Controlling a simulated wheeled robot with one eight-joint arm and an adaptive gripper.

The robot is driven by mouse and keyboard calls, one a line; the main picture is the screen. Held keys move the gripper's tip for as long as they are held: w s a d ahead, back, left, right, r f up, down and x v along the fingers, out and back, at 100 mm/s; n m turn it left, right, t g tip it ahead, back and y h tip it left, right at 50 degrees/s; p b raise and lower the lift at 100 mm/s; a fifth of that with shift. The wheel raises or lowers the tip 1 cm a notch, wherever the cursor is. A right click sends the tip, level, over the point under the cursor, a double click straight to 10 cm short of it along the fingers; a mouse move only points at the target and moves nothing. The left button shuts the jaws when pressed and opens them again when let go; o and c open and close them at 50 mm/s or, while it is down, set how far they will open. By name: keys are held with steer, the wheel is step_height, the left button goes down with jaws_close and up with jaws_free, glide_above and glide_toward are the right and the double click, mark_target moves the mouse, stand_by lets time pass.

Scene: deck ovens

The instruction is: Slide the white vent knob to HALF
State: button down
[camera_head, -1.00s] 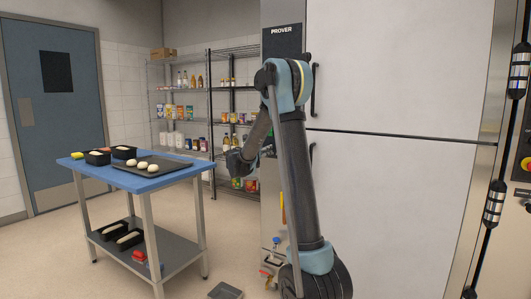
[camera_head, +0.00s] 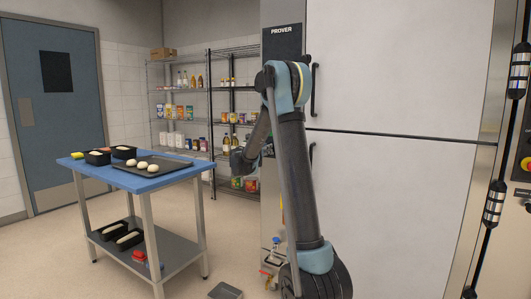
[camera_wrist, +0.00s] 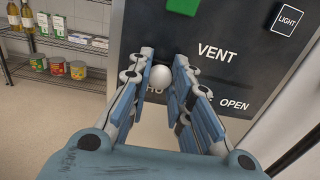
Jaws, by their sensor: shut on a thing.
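The white vent knob (camera_wrist: 161,77) is a round ball on the dark panel (camera_wrist: 215,28), under the word VENT. My gripper (camera_wrist: 164,60) has its blue-grey fingers on both sides of the knob and is shut on it. The word OPEN stands to the right of the knob. The other lettering under the knob is partly hidden by my fingers, so I cannot read which mark the knob is at. In the head view my gripper (camera_head: 240,161) is at the left side of the prover (camera_head: 390,80), and the knob does not show there.
A wire shelf (camera_head: 182,91) with bottles, cartons and cans stands behind my gripper. A blue table (camera_head: 170,181) with a dough tray is at the left. A grey bin (camera_head: 225,291) lies on the floor. A green patch (camera_wrist: 183,6) is above the VENT lettering.

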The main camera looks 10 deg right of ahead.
steer(key=s+d, duration=0.3)
steer(key=d, duration=0.1)
steer(key=shift+s+d, duration=0.35)
steer(key=shift+d, duration=0.05)
steer(key=c, duration=1.4)
jaws_free()
steer(key=shift+c, duration=0.2)
steer(key=v, duration=1.2)
steer(key=shift+w+a, duration=0.1)
steer(key=s+d+f+m+g+y, duration=0.1)
steer(key=s+d+f+m+g, duration=0.3)
steer(key=s, duration=0.4)
steer(key=s+d+f+m+g+y, duration=0.1)
steer(key=s+d+f+m, duration=0.1)
steer(key=s+d+m, duration=0.35)
steer(key=s+d+f+m+g+y, duration=0.1)
steer(key=s+d+f+m+g, duration=0.2)
steer(key=s+m, duration=0.5)
steer(key=s+a+f+m+g+y, duration=0.1)
steer(key=s+a+f+m+y, duration=0.1)
steer(key=s, duration=0.6)
steer(key=s+a+f+m+g+y, duration=0.1)
steer(key=s+a+f+m+y, duration=0.2)
steer(key=s+f+m, duration=0.2)
steer(key=s+a+f+m+g+y, duration=0.2)
steer(key=s+f, duration=0.4)
steer(key=s, duration=0.6)
steer(key=shift+s+a+f+m+y, duration=0.25)
steer(key=shift+a+m+y, duration=0.25)
steer(key=shift+a+m, duration=0.35)
